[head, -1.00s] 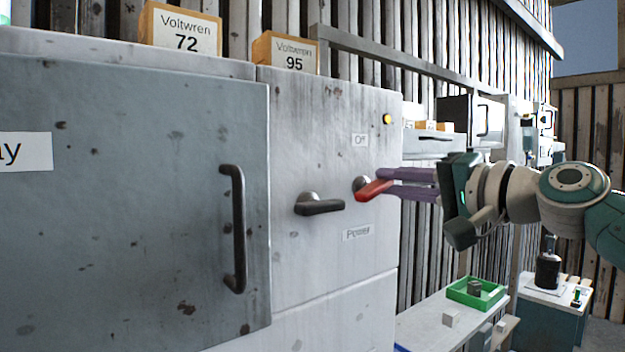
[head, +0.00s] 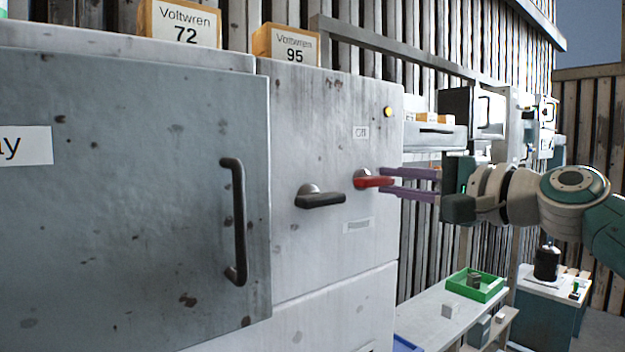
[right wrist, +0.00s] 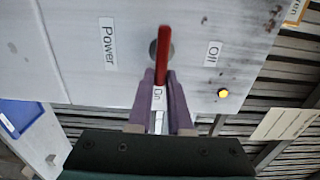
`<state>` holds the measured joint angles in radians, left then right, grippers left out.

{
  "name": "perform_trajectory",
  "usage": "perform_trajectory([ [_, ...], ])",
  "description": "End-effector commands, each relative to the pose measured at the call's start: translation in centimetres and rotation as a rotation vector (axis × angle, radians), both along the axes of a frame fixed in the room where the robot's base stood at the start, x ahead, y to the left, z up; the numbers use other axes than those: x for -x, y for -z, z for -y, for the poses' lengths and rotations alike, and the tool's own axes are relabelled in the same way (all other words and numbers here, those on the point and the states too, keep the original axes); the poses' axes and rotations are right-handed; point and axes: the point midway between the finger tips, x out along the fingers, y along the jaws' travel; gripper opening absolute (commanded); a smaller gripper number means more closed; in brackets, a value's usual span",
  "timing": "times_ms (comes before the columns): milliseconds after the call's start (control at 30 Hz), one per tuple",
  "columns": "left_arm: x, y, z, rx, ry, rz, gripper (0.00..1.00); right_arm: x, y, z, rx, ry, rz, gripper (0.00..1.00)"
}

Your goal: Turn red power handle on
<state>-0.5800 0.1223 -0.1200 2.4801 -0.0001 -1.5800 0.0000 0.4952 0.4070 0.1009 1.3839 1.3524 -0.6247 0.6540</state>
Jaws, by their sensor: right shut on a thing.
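The red power handle (head: 372,182) is on the front of the pale cabinet (head: 335,130). It points right, about level, in the head view. My right gripper (head: 384,183) reaches in from the right, its purple fingers at the handle's free end. In the right wrist view the red handle (right wrist: 164,56) runs between the fingertips (right wrist: 161,76), which are shut on it. The "On" label (right wrist: 158,95) shows between the fingers, in line with the handle. The "Off" label (head: 360,132) is above the handle and the "Power" label (head: 358,226) below. My left gripper is not in view.
A black handle (head: 320,200) sits just left of the red one. A yellow lamp (head: 388,112) is at the cabinet's upper right. A grey door (head: 130,200) with a bar handle stands at left. A bench with a green tray (head: 497,290) is low at right.

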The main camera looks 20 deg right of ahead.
Motion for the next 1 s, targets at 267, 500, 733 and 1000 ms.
perform_trajectory([
  [267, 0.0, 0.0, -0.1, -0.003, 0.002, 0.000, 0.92, 0.0, 0.0, 0.0, -0.003, 0.001, 0.000, 0.28],
  [500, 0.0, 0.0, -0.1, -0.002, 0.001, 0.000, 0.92, 0.0, 0.0, 0.0, -0.001, 0.000, 0.000, 0.47],
  [733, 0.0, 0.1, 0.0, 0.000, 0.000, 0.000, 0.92, 0.2, 0.1, 0.1, 0.000, 0.000, 0.000, 0.47],
  [1000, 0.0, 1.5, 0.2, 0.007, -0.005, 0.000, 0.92, 3.4, 0.5, 1.3, 0.004, 0.002, 0.000, 0.47],
])
